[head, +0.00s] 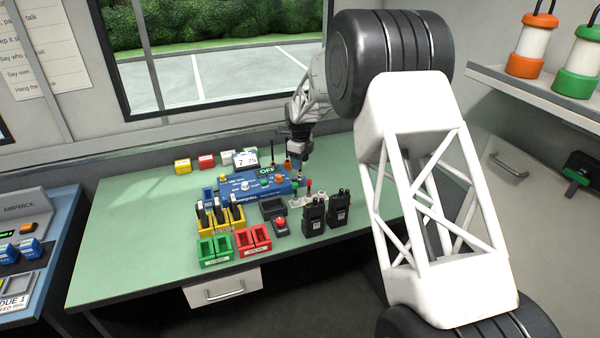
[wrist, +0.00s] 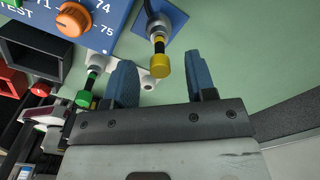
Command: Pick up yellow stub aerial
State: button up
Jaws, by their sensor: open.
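The yellow stub aerial (wrist: 160,62) shows in the wrist view as a yellow cap on a short black stem, in front of a blue square patch (wrist: 176,22). My gripper (wrist: 162,78) is open, with its two blue fingers apart. The yellow cap appears in the gap between the fingertips, slightly beyond them; I see no contact. In the head view my gripper (head: 299,170) is low over the back right of the green bench, behind the small aerials. The yellow aerial is too small there to make out surely.
A green-capped aerial (wrist: 86,92) stands close to the left finger in a white rack. A red-capped aerial (head: 308,184) and two black radios (head: 326,213) stand nearby. A blue tester box (head: 250,187) lies to the left. The bench right of the gripper is clear.

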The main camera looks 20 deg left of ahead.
jog(key=shift+f, duration=0.65)
jog(key=shift+c, duration=0.2)
grip_shut()
